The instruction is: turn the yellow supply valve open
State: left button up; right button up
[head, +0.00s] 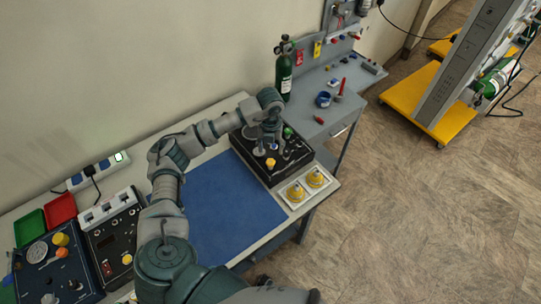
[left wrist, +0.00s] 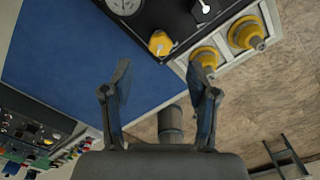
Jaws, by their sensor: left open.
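A black panel box (head: 290,152) stands at the right end of the near bench. A yellow knob (head: 271,163), which looks like the supply valve, sits on its top near the front edge. The same knob (left wrist: 160,43) shows in the left wrist view, beyond and between my fingertips. My left gripper (head: 268,143) is over the box, just behind the knob in the head view. It is open and empty; both fingers (left wrist: 160,78) are spread apart in the left wrist view, with no contact on the knob visible. My right gripper is not in view.
Two yellow fittings (head: 306,185) sit in a white tray right of the box. A blue mat (head: 225,205) lies left of it, clear. Other control panels (head: 50,265) stand at the left. A green cylinder (head: 284,78) stands behind the box.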

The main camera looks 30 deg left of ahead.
pick_arm(q)
notch_tip(320, 180, up, 4)
jog(key=shift+r, duration=0.2)
dwell(0.5)
